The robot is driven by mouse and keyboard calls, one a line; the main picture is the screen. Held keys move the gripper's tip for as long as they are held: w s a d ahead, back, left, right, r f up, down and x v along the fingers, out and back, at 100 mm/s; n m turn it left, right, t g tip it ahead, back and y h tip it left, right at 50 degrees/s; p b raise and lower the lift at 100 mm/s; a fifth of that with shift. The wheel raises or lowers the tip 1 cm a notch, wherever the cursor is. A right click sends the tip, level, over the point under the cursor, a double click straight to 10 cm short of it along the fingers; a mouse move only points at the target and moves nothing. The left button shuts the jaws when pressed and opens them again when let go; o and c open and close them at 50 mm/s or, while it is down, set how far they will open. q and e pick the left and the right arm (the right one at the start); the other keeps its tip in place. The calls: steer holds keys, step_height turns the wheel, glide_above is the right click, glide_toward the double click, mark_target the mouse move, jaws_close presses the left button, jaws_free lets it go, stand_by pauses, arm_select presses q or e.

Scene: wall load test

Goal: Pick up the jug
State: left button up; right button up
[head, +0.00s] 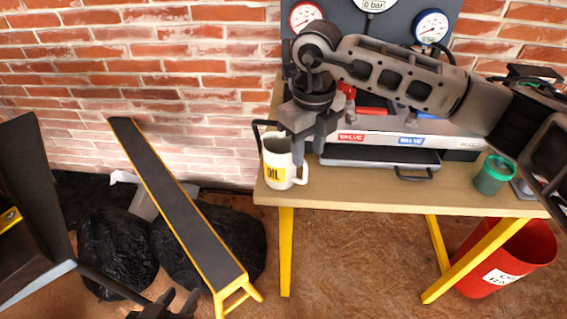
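The jug (278,167) is white with a yellow label reading OIL. It stands upright at the left end of the workbench (365,190), its handle to the right. My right gripper (309,155) points down just above and right of the jug, its fingertips near the handle. It looks open, with a gap between its fingers, and it hides part of the jug's rim. I cannot tell whether a finger touches the jug. My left gripper (168,304) is low at the bottom edge, away from the bench, with its fingers apart and empty.
Behind the jug is a test rig with gauges (431,27) and a grey tray (375,157). A red bin (508,258) is below. A long dark ramp-like bench (180,200) and black bags (117,250) are at left.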

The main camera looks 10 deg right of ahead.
mark_target(305, 169)
steer(key=f, duration=0.7)
steer(key=shift+s+a+f+p, duration=0.15)
steer(key=shift+s+a+p, duration=0.1)
steer(key=shift+p, duration=0.15)
steer(key=shift+w, duration=0.1)
jaws_close()
